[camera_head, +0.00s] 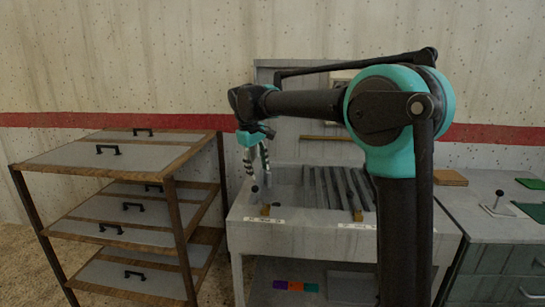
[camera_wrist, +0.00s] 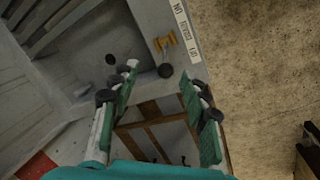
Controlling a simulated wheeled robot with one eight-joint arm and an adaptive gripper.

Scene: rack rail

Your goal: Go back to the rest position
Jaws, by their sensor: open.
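My gripper (camera_head: 257,160) hangs from my arm, pointing down above the left end of a pale sink-like unit (camera_head: 305,240). In the wrist view my gripper (camera_wrist: 160,85) has its two teal-and-white fingers spread apart, with nothing between them. Beyond the fingertips are the unit's edge, a black knob (camera_wrist: 165,71) and a brass fitting (camera_wrist: 166,43). I cannot tell how high the fingertips are above the knob. My arm is bent, with its forearm reaching left, and it hides part of the unit's right side.
A wood-framed rack (camera_head: 172,222) with handled grey panels stands at the left. The unit has dark ribs (camera_head: 338,188) inside, and coloured blocks (camera_head: 296,287) sit below it. A counter (camera_head: 480,215) with a black-knobbed lever (camera_head: 499,203) is at the right.

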